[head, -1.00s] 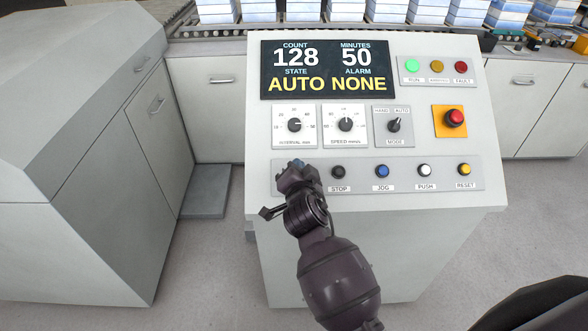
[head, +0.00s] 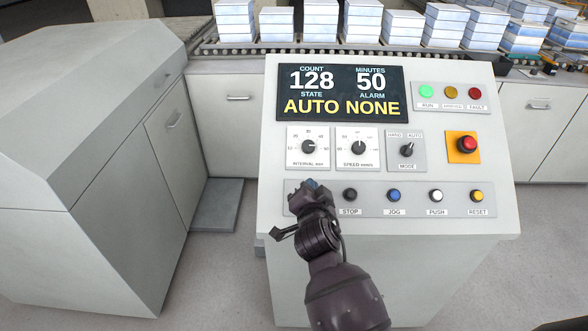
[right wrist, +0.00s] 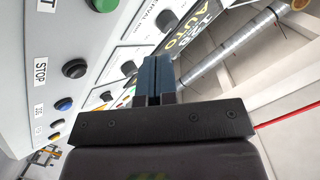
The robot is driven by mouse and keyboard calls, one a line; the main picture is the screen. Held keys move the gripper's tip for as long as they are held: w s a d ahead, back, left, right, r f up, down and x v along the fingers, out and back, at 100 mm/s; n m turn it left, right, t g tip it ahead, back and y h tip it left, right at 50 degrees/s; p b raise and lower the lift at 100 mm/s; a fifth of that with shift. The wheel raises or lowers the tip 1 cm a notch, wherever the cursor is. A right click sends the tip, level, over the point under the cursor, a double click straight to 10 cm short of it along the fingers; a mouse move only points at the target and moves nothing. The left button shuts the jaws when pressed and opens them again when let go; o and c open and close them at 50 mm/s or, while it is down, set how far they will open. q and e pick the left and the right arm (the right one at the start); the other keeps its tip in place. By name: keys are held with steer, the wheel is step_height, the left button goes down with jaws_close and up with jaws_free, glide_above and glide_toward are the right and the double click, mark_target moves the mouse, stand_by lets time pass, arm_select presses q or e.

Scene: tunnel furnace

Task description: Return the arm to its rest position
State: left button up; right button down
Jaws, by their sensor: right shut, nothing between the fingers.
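My right arm comes up from the bottom of the head view to the control panel (head: 390,240). My right gripper (head: 311,186) is shut and empty in front of the left end of the button row, hiding the button there. In the right wrist view its blue-grey fingers (right wrist: 155,78) are together, with a green button (right wrist: 104,4) and the black STOP button (right wrist: 75,69) off to the left. I cannot tell whether the fingertips touch the panel. My left gripper does not show.
The panel has a display (head: 340,92) reading 128, 50, AUTO, NONE, a mode switch (head: 407,150) and a red emergency button (head: 467,144). The green lamp (head: 426,91) is lit. A grey cabinet (head: 80,150) stands left. Behind, a roller conveyor (head: 245,46) carries stacks. Floor shows between cabinet and panel.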

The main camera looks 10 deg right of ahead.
steer(key=s+d+f+n+g+y, duration=0.1)
steer(key=s+d+f+n, duration=0.2)
steer(key=s, duration=0.5)
steer(key=s+d+f+n+g+y, duration=0.1)
steer(key=s+d+f+n, duration=0.3)
steer(key=s+f, duration=0.4)
steer(key=s+d+f+n+g+y, duration=0.1)
steer(key=s+d+f+n+g, duration=0.1)
steer(key=s+f, duration=0.4)
steer(key=s+d+n, duration=0.1)
steer(key=s+n, duration=0.1)
steer(key=shift+s+d+n, duration=0.2)
steer(key=shift+s+n, duration=0.15)
steer(key=shift+n, duration=0.05)
